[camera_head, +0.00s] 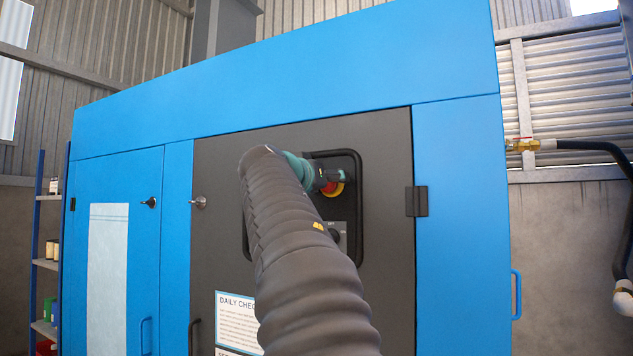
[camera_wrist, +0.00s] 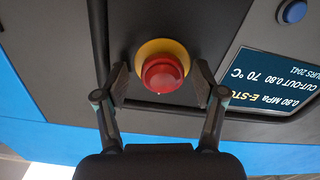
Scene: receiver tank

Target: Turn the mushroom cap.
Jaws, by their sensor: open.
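The mushroom cap (camera_wrist: 163,73) is a round red button on a yellow collar (camera_wrist: 185,51), set in the dark control panel. In the wrist view it lies between the two fingers of my gripper (camera_wrist: 165,88), which is open with a finger on each side of it. Gaps show between the fingers and the red cap. In the head view my gripper (camera_head: 328,180) is at the recessed panel, and part of the red cap (camera_head: 334,188) shows beside it. My arm hides much of the panel's left part.
A display (camera_wrist: 270,85) with an E-STOP message and a blue button (camera_wrist: 292,12) sit right of the cap in the wrist view. A black switch (camera_head: 335,236) is below it in the head view. The panel's raised frame (camera_head: 359,200) surrounds these controls.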

